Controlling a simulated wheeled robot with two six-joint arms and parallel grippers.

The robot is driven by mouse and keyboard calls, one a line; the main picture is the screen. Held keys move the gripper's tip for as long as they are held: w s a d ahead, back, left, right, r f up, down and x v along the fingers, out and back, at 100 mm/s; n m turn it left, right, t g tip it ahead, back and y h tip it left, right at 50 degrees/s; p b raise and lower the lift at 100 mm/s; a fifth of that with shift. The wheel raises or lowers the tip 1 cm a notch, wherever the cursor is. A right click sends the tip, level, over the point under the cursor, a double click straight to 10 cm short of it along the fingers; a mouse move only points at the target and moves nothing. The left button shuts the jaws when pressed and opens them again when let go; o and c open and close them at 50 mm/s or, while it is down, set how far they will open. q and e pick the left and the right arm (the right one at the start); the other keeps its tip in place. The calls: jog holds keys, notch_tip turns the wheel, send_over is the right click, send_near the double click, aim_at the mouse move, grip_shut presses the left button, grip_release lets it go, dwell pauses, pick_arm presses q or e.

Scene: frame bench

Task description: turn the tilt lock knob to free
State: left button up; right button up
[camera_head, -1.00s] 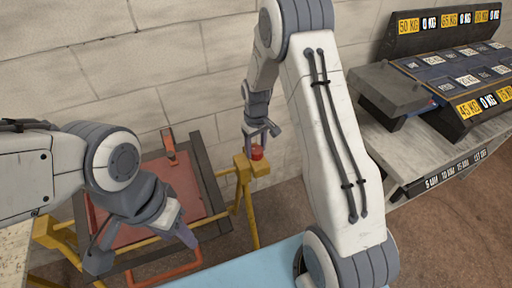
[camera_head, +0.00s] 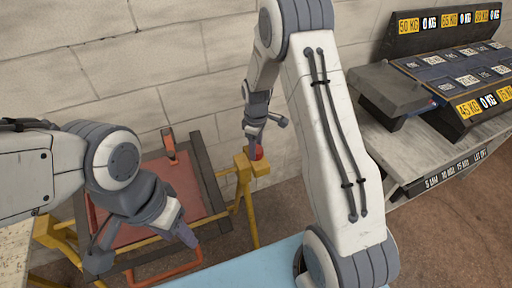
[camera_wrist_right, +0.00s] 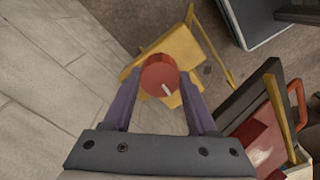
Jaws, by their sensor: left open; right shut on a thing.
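The red tilt lock knob (camera_head: 259,153) sits on top of the yellow post of the frame by the wall. In the right wrist view the knob (camera_wrist_right: 158,74) is round, with a short white mark pointing to the lower right. My right gripper (camera_head: 254,148) is shut on the knob, with one finger on each side of it in the right wrist view (camera_wrist_right: 158,88). My left gripper (camera_head: 143,250) is open and empty, above the near part of the frame. Any labels around the knob are hidden or too small to read.
The yellow frame (camera_head: 247,205) carries a reddish panel with dark side rails (camera_head: 208,183). A pale brick wall (camera_head: 190,65) stands close behind. A grey bench (camera_head: 375,140) with weight-labelled racks is at the right. A light blue surface (camera_head: 240,270) lies at the front.

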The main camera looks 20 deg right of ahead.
aim_at(257, 149)
jog(key=shift+d, duration=0.1)
jog(key=o, duration=1.4)
jog(key=shift+c, duration=0.2)
notch_tip(257, 149, up, 11)
jog(key=b, duration=0.1)
jog(key=shift+f, duration=0.2)
